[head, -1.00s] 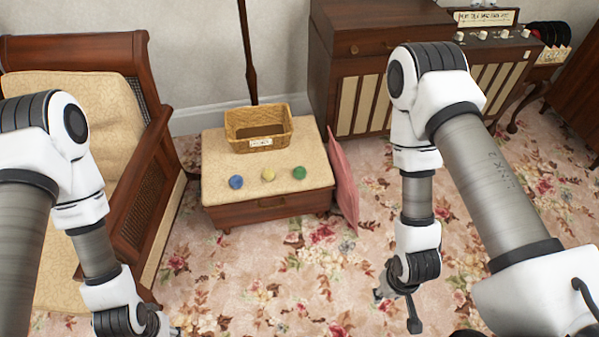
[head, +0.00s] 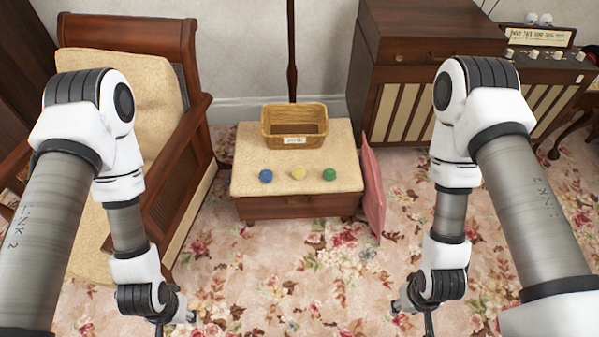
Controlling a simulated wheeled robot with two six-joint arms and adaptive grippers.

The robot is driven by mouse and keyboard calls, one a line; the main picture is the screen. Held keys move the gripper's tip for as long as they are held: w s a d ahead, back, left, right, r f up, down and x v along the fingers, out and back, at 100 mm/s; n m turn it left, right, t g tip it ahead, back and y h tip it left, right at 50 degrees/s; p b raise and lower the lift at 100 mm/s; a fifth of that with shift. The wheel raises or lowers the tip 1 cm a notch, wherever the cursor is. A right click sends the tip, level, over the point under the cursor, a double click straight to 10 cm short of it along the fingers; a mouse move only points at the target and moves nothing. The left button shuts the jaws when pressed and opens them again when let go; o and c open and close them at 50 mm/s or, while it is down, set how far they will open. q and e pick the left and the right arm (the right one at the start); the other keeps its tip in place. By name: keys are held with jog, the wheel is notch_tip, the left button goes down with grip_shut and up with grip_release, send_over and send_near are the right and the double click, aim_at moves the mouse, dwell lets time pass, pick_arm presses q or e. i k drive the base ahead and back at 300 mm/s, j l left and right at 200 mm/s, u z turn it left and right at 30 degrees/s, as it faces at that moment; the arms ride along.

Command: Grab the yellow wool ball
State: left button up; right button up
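The yellow wool ball (head: 299,173) sits on the cream cushioned top of a low wooden stool (head: 250,158), near its front edge. A blue ball (head: 266,176) is to its left and a green ball (head: 329,174) to its right, each apart from it. My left gripper (head: 180,318) is low at the bottom edge, left of the stool and partly cut off. My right gripper (head: 412,312) is low at the bottom, right of the stool. Both are well away from the balls, and their finger opening is not clear.
A wicker basket (head: 272,127) with a label stands behind the balls on the stool. A wooden armchair (head: 178,150) is close on the left. A pink cushion (head: 373,190) leans on the stool's right side; a wooden cabinet (head: 405,80) stands behind. Floral carpet in front is clear.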

aim_at(298, 172)
jog(key=i+l+u, duration=0.1)
jog(key=l, duration=0.25)
jog(key=i+l+u, duration=0.1)
jog(key=i+l, duration=0.15)
jog(key=l, duration=0.15)
jog(key=i+l+u, duration=0.15)
jog(key=l, duration=0.25)
jog(key=i+l+u, duration=0.1)
jog(key=l, duration=0.3)
jog(key=i+l+u, duration=0.1)
jog(key=l, duration=0.3)
jog(key=i+l+u, duration=0.1)
jog(key=l, duration=0.35)
jog(key=i, duration=0.1)
